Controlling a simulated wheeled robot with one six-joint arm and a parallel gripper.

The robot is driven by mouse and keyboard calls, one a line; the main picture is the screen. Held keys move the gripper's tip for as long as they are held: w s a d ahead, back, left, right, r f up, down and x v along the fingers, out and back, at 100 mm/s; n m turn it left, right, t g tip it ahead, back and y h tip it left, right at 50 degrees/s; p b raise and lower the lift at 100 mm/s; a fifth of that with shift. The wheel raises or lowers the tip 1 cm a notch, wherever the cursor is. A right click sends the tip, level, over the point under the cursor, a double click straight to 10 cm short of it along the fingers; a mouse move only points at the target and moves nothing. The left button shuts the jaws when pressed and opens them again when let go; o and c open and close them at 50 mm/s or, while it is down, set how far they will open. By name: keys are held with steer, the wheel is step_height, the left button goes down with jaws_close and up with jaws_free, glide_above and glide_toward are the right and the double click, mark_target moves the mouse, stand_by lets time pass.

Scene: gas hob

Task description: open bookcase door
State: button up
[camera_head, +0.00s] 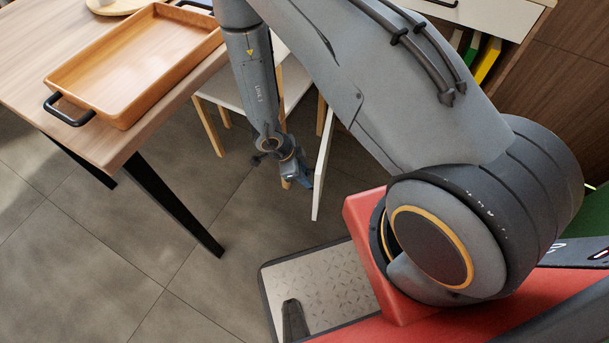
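My gripper (297,178) hangs at the end of my arm, just left of a thin white panel (322,165) seen almost edge-on. The panel looks like the bookcase door, standing out from the bookcase; its hinge side is hidden behind my arm. The gripper's tip is close to the panel or touching it; I cannot tell which. Its fingers are too small and dark to show whether they are open. The bookcase (509,20) is at the upper right, with a white top part and yellow and green books (487,60) inside. My arm covers much of its front.
A wooden table (30,60) at the left carries an orange-brown tray (135,65) with black handles. Its black leg (172,205) reaches the floor. A white chair (220,90) with wooden legs stands behind my gripper. Grey tiled floor (90,250) is free at the lower left.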

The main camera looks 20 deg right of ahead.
steer(key=p+v, duration=0.1)
steer(key=v, duration=0.6)
steer(key=shift+r, duration=0.35)
steer(key=shift+a, duration=0.15)
